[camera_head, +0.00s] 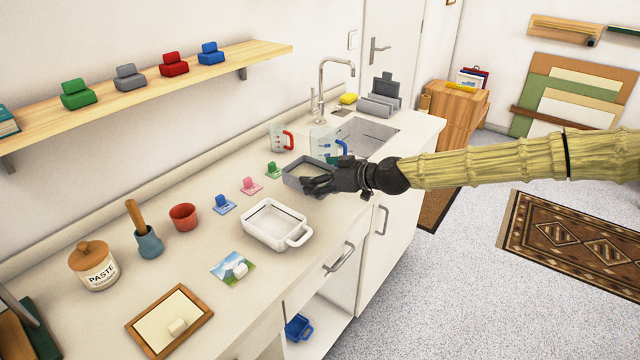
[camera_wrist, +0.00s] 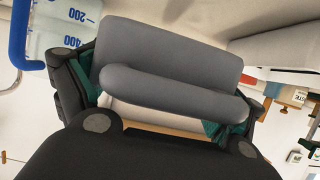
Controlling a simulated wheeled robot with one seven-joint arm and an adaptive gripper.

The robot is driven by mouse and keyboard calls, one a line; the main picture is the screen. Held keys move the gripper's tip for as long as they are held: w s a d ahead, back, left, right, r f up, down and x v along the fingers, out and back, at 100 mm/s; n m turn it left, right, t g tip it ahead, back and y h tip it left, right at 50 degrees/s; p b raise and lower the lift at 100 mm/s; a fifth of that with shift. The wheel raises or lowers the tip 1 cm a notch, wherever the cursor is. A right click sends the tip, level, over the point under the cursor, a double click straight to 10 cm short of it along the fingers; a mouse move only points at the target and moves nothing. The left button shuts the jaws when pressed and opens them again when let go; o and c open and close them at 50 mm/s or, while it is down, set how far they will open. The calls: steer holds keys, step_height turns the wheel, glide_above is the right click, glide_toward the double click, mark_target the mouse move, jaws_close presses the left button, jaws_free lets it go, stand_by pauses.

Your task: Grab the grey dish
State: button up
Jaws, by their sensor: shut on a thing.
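The grey dish (camera_head: 294,179) is at the far part of the counter, beside the clear measuring jug (camera_head: 322,146). My gripper (camera_head: 316,185) reaches in from the right and is shut on the dish's near side. In the wrist view the dish's rounded grey handle and wall (camera_wrist: 172,88) fill the space between my two fingers (camera_wrist: 160,98). I cannot tell whether the dish still touches the counter.
A white dish (camera_head: 268,232) with a handle stands nearer on the counter (camera_head: 225,290). The sink (camera_head: 368,138) and tap (camera_head: 322,85) are behind. A shelf (camera_head: 150,80) runs above.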

steer(key=shift+r, duration=2.2)
steer(key=shift+r, duration=0.1)
